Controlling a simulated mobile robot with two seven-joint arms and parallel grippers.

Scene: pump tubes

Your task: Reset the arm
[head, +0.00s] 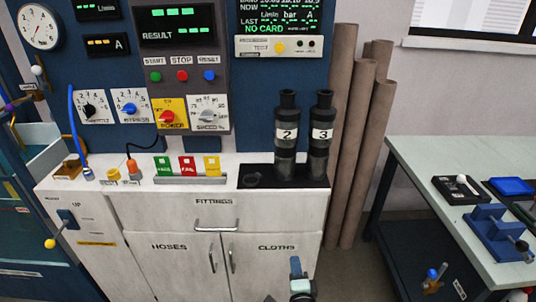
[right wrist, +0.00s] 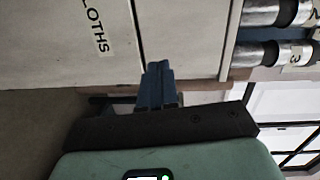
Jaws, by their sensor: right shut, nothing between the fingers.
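My right gripper (head: 296,266) shows at the bottom of the head view, low in front of the cabinet's cloths door (head: 276,268). Its fingers are together with nothing between them. In the right wrist view the blue fingers (right wrist: 157,75) are closed side by side, with the cabinet front behind them, apart from any object I can make out. My left gripper does not show in either view.
Two dark tubes marked 2 (head: 287,135) and 3 (head: 320,135) stand upright on the white cabinet (head: 150,212). A control panel (head: 180,50) rises behind. Brown rolls (head: 352,150) lean on the wall. A side table (head: 420,160) with a blue vise (head: 497,232) stands at right.

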